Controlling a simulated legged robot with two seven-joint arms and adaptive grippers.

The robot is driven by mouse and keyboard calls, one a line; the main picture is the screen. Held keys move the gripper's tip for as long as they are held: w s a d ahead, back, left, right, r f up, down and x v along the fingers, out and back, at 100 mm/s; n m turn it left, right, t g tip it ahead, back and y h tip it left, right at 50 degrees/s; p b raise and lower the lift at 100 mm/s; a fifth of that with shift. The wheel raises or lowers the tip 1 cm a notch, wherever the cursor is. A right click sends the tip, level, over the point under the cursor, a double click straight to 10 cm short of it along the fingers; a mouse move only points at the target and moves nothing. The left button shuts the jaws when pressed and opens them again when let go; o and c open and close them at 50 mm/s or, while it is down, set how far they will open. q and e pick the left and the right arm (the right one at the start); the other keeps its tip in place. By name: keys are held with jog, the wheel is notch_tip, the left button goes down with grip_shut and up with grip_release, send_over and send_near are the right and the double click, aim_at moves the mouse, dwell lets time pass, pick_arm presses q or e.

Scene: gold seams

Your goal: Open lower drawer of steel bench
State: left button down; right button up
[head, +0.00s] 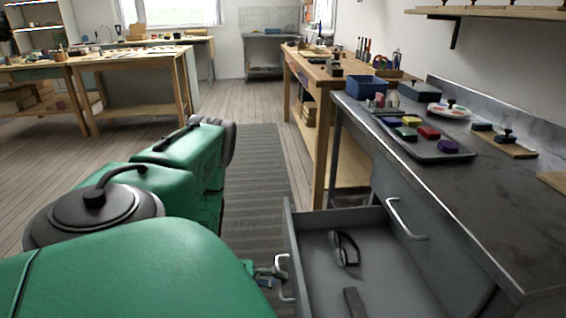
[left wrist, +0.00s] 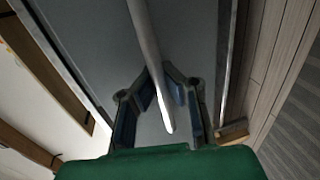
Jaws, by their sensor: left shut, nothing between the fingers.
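The steel bench (head: 475,190) runs along the right side of the head view. Its lower drawer (head: 385,275) stands pulled out, with its grey inside showing. The drawer's bar handle (head: 284,279) is on its front panel at the left. The upper drawer's handle (head: 406,219) is on a closed front above. My left gripper (head: 268,272) is at the lower handle, partly hidden by my green arm. In the left wrist view the light handle bar (left wrist: 150,60) runs down to the fingers of my left gripper (left wrist: 168,100). The fingers are shut with nothing held. My right gripper is out of view.
A dark curved item (head: 344,248) and a dark bar (head: 356,302) lie in the drawer. The bench top carries a tray (head: 440,152) with coloured blocks and a blue bin (head: 366,87). A wooden bench (head: 320,75) stands beyond. A grey striped mat (head: 262,165) lies on open floor.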

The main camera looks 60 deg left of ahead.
pick_arm(q)
jog(key=shift+s+d+f, duration=0.15)
jog(key=shift+s, duration=0.05)
jog(key=c, duration=1.6)
grip_release()
jog(key=shift+w, duration=0.15)
jog(key=v, duration=1.2)
